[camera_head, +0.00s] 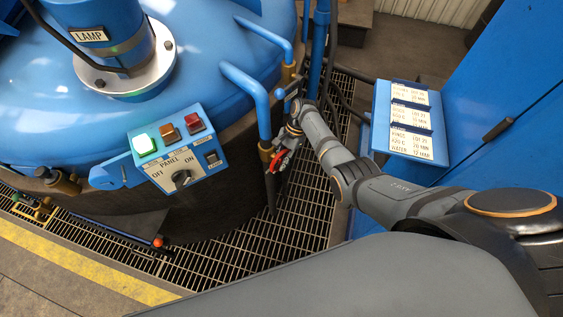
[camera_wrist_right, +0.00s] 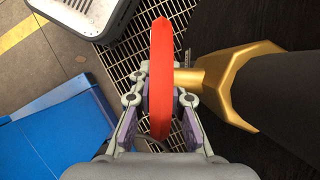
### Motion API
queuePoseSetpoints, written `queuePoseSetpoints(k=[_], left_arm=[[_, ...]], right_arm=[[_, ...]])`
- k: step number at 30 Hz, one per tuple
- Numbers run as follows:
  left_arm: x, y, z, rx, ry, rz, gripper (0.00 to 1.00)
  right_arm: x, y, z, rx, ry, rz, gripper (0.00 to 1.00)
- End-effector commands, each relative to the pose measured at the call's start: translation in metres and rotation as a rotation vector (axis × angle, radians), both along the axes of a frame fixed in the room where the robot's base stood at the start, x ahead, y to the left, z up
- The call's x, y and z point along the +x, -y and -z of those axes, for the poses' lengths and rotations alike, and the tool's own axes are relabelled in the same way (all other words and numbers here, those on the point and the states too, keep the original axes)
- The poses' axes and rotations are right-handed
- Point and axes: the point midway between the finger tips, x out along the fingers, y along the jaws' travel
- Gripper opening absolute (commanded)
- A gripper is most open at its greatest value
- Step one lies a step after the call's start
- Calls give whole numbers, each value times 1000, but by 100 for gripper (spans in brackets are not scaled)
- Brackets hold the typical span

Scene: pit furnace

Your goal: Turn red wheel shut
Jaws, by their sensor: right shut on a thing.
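The red wheel (camera_wrist_right: 161,75) shows edge-on in the right wrist view, running up the middle of the picture. It sits on a brass valve body (camera_wrist_right: 222,85) to its right, which joins a dark pipe. My right gripper (camera_wrist_right: 160,100) has one finger on each side of the wheel's rim and is shut on it. In the head view the wheel (camera_head: 282,159) is a small red patch, mostly hidden by my right gripper (camera_head: 279,163), beside a blue pipe. My left gripper is not in view.
A blue control panel (camera_head: 172,158) with a lit green lamp and a knob is fixed to the blue furnace (camera_head: 215,75). Metal grating (camera_head: 305,195) covers the floor below.

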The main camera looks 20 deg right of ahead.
Motion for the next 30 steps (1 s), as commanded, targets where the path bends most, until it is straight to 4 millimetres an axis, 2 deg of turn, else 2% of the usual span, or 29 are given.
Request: queuePoseSetpoints(k=[1,9,24,25,30], left_arm=[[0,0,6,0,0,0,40],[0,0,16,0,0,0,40],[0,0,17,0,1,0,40],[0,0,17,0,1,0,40],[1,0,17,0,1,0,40]], right_arm=[[1,0,3,21,-12,1,0],[0,-1,2,104,-58,0,0],[-1,-2,1,122,-69,0,0],[-1,-2,1,122,-69,0,16],[-1,-2,1,121,-68,0,38]])
